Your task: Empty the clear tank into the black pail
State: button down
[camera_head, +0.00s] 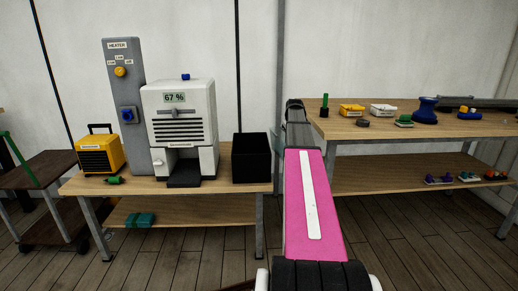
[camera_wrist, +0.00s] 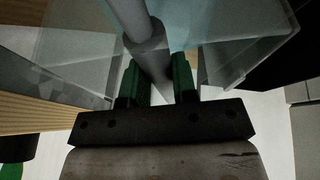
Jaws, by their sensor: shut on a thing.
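In the wrist view, my gripper (camera_wrist: 160,78) has its two green fingers shut on a grey bar-like handle (camera_wrist: 145,40) of the clear tank (camera_wrist: 245,35). The tank's see-through walls spread on both sides of the handle and look tilted in this view. How much water is in it I cannot tell. The black pail (camera_head: 251,160) stands upright on the wooden bench, right of the white dehumidifier (camera_head: 181,120) and left of my arm. The pail's inside is too dark to read.
The dehumidifier's display reads 67 %, and its front has an open bay. A yellow heater (camera_head: 100,150) and a small green tool (camera_head: 114,180) are at its left. A grey heater post (camera_head: 125,80) stands behind. The right bench (camera_head: 440,127) carries several small items.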

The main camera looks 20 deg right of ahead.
jog(key=shift+a+r, duration=0.2)
jog(key=shift+r, duration=0.5)
jog(key=shift+a+r+n+h, duration=0.2)
jog(key=shift+a+r+h, duration=0.6)
jog(key=shift+a+h, duration=0.2)
jog(key=shift+a+r+n+h, duration=0.2)
jog(key=shift+a+r+h, duration=0.65)
jog(key=shift+a, duration=0.3)
jog(key=shift+a+r+n+h, duration=0.2)
jog(key=shift+a+r+h, duration=0.6)
jog(key=shift+a+h, duration=0.2)
jog(key=shift+a+f+h, duration=0.15)
jog(key=shift+a+h, duration=0.1)
jog(key=shift+h, duration=0.1)
jog(key=shift+w+a, duration=0.1)
jog(key=shift+a+f+h, duration=0.15)
jog(key=shift+h, duration=0.25)
jog(key=shift+a+f+n+t+h, duration=0.4)
jog(key=shift+a+h, duration=0.3)
jog(key=shift+h, duration=0.4)
jog(key=shift+a+f, duration=0.1)
jog(key=shift+f, duration=0.1)
jog(key=shift+a+f+h, duration=0.15)
jog(key=shift+a+h, duration=0.05)
jog(key=shift+h, duration=0.3)
